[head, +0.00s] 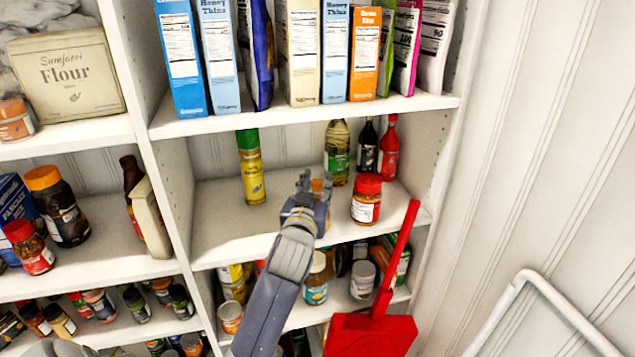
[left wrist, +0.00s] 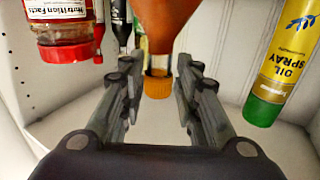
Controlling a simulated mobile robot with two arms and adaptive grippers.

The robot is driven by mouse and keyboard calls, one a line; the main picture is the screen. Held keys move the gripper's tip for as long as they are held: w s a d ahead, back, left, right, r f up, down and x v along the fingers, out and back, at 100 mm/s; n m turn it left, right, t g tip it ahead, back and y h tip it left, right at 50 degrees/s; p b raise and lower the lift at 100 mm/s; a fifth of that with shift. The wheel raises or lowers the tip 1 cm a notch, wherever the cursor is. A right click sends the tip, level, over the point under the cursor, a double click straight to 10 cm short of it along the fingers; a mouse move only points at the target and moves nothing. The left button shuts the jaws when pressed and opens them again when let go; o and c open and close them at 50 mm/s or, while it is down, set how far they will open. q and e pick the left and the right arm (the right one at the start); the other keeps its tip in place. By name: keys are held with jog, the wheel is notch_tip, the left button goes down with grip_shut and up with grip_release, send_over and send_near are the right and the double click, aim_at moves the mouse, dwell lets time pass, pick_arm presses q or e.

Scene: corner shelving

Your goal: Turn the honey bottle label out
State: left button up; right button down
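The honey bottle is amber with an orange cap. In the left wrist view, which shows things upside down, the honey bottle (left wrist: 175,25) appears at top centre, plain amber with no label showing. In the head view only a small orange part of it (head: 318,185) shows behind my left gripper (head: 313,186), on the middle shelf. My left gripper (left wrist: 158,72) is open, its two fingers apart on either side of the cap in the left wrist view; I cannot tell whether either touches it.
A red-lidded jar (head: 366,200) stands close right of the honey bottle, and a yellow oil spray can (head: 251,170) stands left. An oil bottle (head: 338,150) and two sauce bottles stand behind. A red dustpan (head: 372,334) leans in front at right. The shelf's left front is bare.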

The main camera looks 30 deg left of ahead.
pick_arm(q)
jog(key=shift+o, duration=0.4)
jog(key=shift+w+a+r, duration=0.1)
jog(key=shift+a+r, duration=0.05)
jog(key=v, duration=1.2)
